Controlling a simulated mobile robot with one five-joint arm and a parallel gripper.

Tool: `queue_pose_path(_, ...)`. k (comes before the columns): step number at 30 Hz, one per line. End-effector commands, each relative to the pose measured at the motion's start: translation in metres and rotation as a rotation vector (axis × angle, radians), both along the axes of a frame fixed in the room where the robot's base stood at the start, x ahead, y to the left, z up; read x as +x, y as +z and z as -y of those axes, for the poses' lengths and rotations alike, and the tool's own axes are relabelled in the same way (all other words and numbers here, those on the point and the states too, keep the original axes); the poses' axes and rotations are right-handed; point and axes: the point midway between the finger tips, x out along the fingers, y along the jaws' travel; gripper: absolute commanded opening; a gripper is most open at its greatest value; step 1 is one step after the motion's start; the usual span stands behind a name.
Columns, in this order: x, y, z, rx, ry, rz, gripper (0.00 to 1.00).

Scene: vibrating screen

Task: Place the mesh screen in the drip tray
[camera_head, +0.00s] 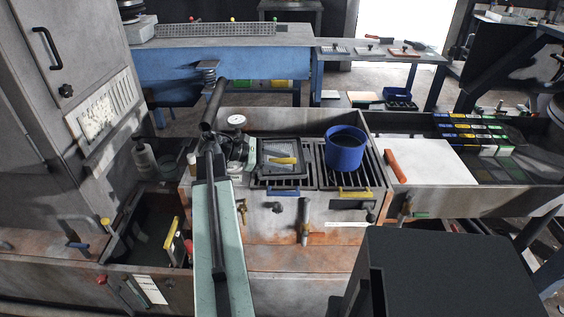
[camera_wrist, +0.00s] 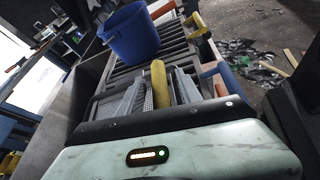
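The mesh screen (camera_head: 277,152) is a dark-framed grey mesh panel with a yellow handle. In the head view it lies over the left part of the black slatted racks. In the wrist view its yellow handle (camera_wrist: 159,84) points away from my gripper's pale green body (camera_wrist: 175,155). My gripper (camera_head: 262,158) reaches in from the left, low over the screen. Grey finger-like shapes stand close on both sides of the handle; whether they touch it is unclear. No part is clearly recognisable as the drip tray.
A blue bucket (camera_head: 345,149) stands on the right rack, close beside the screen, and shows in the wrist view (camera_wrist: 132,35). A pressure gauge (camera_head: 237,121) is behind my arm. A white panel (camera_head: 430,161) with a red-handled tool (camera_head: 396,166) lies right. A dark bin (camera_head: 145,235) is at left.

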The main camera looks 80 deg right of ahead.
Motion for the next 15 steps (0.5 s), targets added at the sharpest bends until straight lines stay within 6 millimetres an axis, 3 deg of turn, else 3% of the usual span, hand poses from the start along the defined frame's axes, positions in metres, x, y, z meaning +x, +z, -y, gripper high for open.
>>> queue_pose_path(10, 0.003, 0.005, 0.000, 0.000, 0.001, 0.000, 0.41)
queue_pose_path(15, 0.033, 0.021, -0.008, 0.001, 0.005, 0.000, 0.41)
